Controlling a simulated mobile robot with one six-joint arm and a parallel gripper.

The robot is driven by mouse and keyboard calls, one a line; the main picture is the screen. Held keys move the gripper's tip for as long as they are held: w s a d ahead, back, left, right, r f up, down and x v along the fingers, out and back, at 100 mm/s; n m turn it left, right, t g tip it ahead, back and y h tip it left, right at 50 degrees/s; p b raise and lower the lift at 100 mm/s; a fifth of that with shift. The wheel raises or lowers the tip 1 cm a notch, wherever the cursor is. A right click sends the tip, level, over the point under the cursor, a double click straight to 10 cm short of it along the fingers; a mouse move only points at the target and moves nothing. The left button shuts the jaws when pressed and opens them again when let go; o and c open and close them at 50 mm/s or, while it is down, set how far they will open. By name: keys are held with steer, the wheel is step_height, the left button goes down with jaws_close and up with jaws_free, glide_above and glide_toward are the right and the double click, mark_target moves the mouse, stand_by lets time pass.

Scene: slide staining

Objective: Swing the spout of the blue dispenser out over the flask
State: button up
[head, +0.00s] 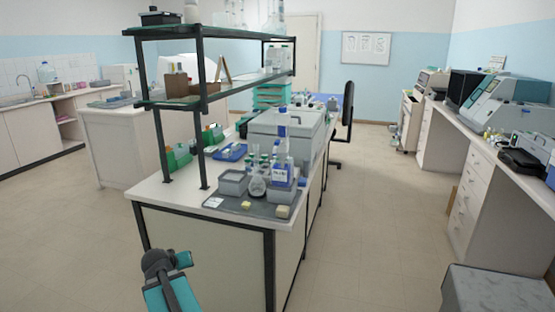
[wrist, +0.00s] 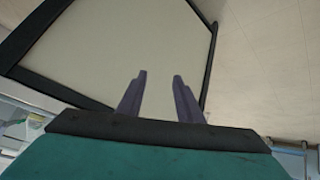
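The blue dispenser (head: 282,172) is a bottle with a blue and white label and a blue top, standing on the grey tray at the near end of the bench. The flask (head: 257,187) is a clear conical one just left of it, on the same tray. The direction of the dispenser's spout is too small to tell. My gripper (wrist: 158,95) shows in the wrist view with its two dark fingers apart and nothing between them. In the head view, my arm is low at the front, well short of the bench and apart from both things.
On the grey tray (head: 240,208) are a grey bin (head: 233,183), a grey box under the dispenser and small yellowish blocks. A shelf frame (head: 204,125) rises at the bench's left. A large grey machine (head: 285,130) stands behind. The floor right of the bench is clear.

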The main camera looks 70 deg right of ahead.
steer(key=s+d+r+m+h+b, duration=0.2)
steer(key=s+d+r, duration=0.2)
steer(key=d+r, duration=0.45)
steer(key=m+g+h+b, duration=0.2)
steer(key=m+h+b, duration=0.3)
steer(key=h, duration=0.3)
glide_toward(276, 144)
steer(key=a, duration=0.2)
steer(key=shift+s+r, duration=0.1)
steer(key=shift+s, duration=0.05)
steer(key=shift+d+r+p, duration=0.2)
steer(key=shift+d+p, duration=0.35)
steer(key=shift+p, duration=1.15)
steer(key=d+p, duration=0.1)
steer(key=p, duration=0.4)
steer(key=shift+d+f, duration=0.1)
steer(key=shift+d, duration=0.2)
steer(key=shift+w+d+f+p, duration=0.15)
steer(key=shift+d+p, duration=0.65)
steer(key=shift+d, duration=1.05)
steer(key=shift+w+d+r+p, duration=0.15)
steer(key=shift+d+p, duration=0.65)
steer(key=shift+d, duration=1)
steer(key=shift+w+d+f+p, duration=0.2)
steer(key=shift+d+p, duration=0.6)
steer(key=shift+d, duration=1.05)
